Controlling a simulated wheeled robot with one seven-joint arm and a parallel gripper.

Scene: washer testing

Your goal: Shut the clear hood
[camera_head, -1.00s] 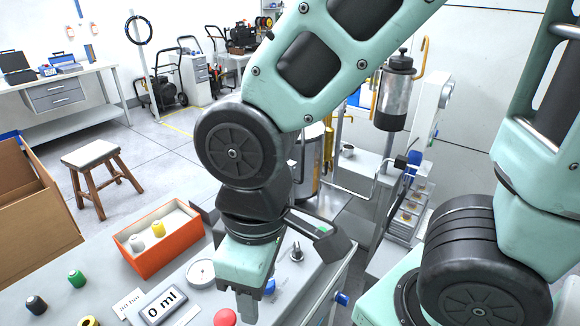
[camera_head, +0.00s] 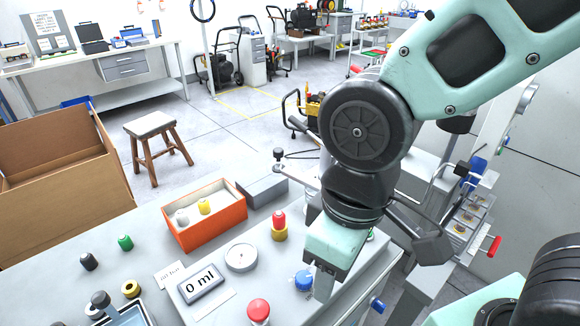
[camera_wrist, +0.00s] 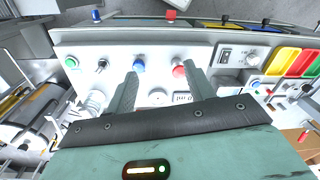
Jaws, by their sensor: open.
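I cannot make out the clear hood with certainty in either view; my arm covers part of the bench top in the head view. My gripper (camera_head: 324,287) points down over the grey machine top (camera_head: 216,318), close to a blue knob (camera_head: 304,280) and right of a red button (camera_head: 258,311). In the wrist view my gripper's (camera_wrist: 163,82) two fingers are spread apart with nothing between them. Beyond the fingers are the blue knob (camera_wrist: 138,64) and the red button (camera_wrist: 178,70) on the white panel.
An orange box (camera_head: 212,233) holding small bottles, a round dial (camera_head: 241,257) and a "0 ml" display (camera_head: 201,285) are left of my gripper. A red-topped yellow piece (camera_head: 279,226) stands behind. A cardboard box (camera_head: 60,180) and stool (camera_head: 156,140) are farther left.

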